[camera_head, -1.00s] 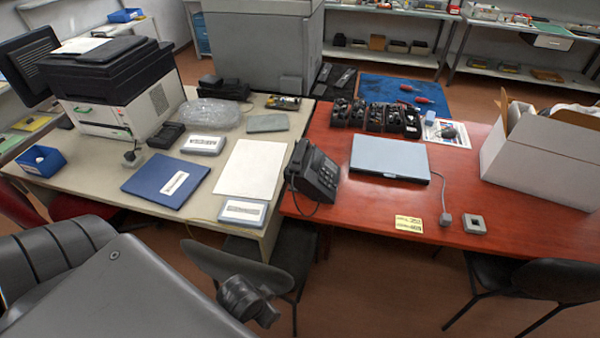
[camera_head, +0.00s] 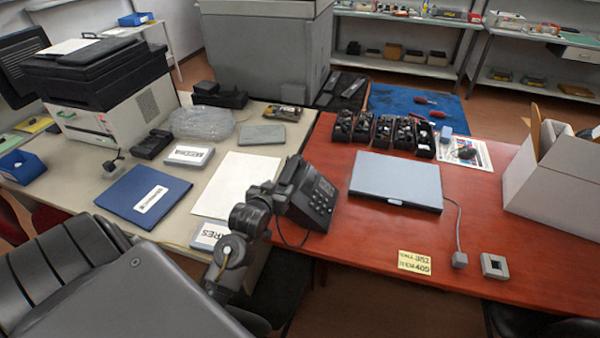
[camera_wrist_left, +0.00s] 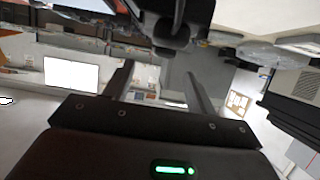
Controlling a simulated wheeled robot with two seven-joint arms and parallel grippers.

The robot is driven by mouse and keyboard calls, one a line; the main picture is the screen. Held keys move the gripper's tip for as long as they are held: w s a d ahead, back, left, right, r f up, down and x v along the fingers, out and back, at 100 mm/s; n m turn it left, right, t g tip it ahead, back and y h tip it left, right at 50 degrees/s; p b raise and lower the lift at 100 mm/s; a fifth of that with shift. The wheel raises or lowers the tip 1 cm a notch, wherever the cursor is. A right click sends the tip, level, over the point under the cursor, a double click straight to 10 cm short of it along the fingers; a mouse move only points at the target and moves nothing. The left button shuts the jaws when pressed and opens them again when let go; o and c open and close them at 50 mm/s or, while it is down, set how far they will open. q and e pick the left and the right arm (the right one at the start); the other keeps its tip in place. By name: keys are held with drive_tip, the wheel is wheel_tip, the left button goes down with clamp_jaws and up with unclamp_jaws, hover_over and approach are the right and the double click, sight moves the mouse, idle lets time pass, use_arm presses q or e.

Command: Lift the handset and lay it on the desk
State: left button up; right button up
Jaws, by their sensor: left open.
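The black desk phone (camera_head: 316,203) stands at the left edge of the red desk (camera_head: 370,235). Its handset (camera_head: 291,170) lies along the phone's left side, and a cord hangs below. My left gripper (camera_head: 279,194) is close by the handset's lower end; the head view does not show clearly whether they touch. In the left wrist view the two fingers (camera_wrist_left: 160,82) are apart with nothing between them. A dark rounded shape, which seems to be the handset (camera_wrist_left: 172,30), is beyond the fingertips at the top. My right gripper is not in view.
A closed laptop (camera_head: 396,180) lies right of the phone, its cable running to a small grey block. A yellow label (camera_head: 414,262) lies near the front edge. Black cartridges (camera_head: 383,132) stand behind, and a white box (camera_head: 550,180) is at right. Bare red desk lies between.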

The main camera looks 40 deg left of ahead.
sight(289, 170)
use_arm(q)
drive_tip(key=w, duration=0.1)
drive_tip(key=w+a, duration=0.1)
drive_tip(key=shift+w+a+r+p, duration=0.1)
drive_tip(key=shift+w+a+p, duration=0.15)
drive_tip(key=shift+w+p, duration=0.15)
drive_tip(key=shift+x, duration=1.25)
drive_tip(key=shift+s, duration=0.1)
drive_tip(key=p+x, duration=0.1)
drive_tip(key=x, duration=0.1)
drive_tip(key=p+x, duration=0.1)
drive_tip(key=x, duration=0.2)
drive_tip(key=shift+w+r, duration=0.15)
drive_tip(key=shift+w, duration=0.05)
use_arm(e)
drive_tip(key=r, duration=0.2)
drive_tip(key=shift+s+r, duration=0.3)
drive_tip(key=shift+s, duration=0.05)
